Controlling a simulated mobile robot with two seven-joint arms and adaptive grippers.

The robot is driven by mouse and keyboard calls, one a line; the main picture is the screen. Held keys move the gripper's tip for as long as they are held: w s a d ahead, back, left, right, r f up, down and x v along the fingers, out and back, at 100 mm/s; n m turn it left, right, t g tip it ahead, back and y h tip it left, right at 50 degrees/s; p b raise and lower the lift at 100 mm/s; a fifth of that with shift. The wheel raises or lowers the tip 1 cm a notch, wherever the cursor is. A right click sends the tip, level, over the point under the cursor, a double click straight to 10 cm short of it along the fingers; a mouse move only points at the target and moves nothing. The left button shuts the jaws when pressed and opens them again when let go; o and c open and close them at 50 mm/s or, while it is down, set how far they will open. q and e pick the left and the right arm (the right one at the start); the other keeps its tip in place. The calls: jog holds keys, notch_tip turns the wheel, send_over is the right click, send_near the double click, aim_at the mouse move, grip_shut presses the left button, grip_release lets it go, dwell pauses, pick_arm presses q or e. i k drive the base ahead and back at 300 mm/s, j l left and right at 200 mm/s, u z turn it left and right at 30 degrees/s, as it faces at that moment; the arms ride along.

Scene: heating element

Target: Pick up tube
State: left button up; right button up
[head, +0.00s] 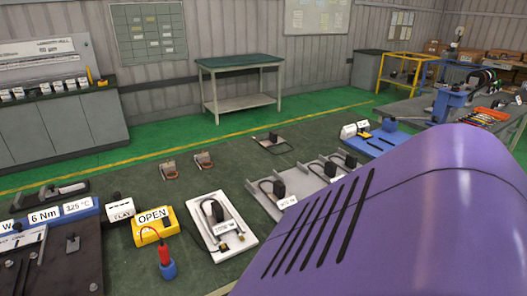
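Neither of my grippers is in view. A white tray (203,205) on the dark green surface holds a curved, thin tube-like part (231,217) with a black block and brass-coloured ends. Similar bent parts with black blocks stand in a grey slotted rack (254,188) to its right. Another bent dark part (287,147) lies at a small flat plate farther back. I cannot tell which of these is the task's tube. Nothing is seen touching them.
A yellow OPEN box (140,238) and a red-and-blue tool (168,270) stand left of the tray. A blue fixture (388,140) is behind the rack. A large purple slotted shell hides the lower right. Bare surface shows between tray and rack.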

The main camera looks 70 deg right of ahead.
aim_at(220, 222)
jog(key=z, duration=1.65)
